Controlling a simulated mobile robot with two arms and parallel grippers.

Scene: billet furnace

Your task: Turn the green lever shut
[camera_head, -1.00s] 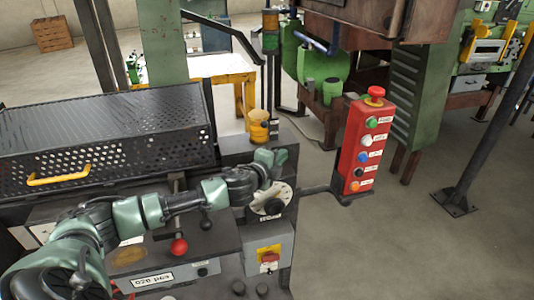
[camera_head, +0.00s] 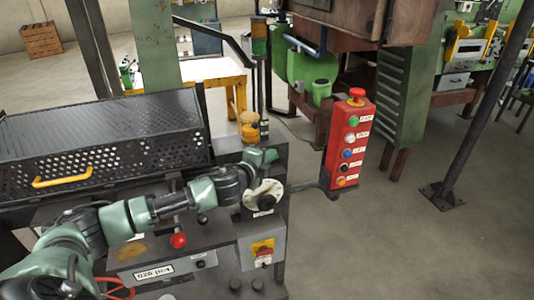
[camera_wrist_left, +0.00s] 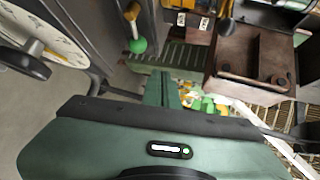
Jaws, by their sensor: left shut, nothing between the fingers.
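My left gripper (camera_head: 263,157) is shut and empty, above and behind the dial on the grey machine. In the left wrist view its green body fills the bottom, with the shut fingers (camera_wrist_left: 162,90) above the dark edge. A green ball knob (camera_wrist_left: 138,46) on a pale stem shows there, beyond the fingers and up to the left, apart from them. It may be the green lever's end; the rest of it is not clear. I cannot pick out a green lever in the head view, where my gripper may hide it. My right gripper is in neither view.
The dial (camera_head: 263,196) is close below the gripper; it also shows in the left wrist view (camera_wrist_left: 35,45). A red button box (camera_head: 347,146) stands on an arm to the right. A perforated cover (camera_head: 110,150) lies left. Open floor (camera_head: 390,240) is at right.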

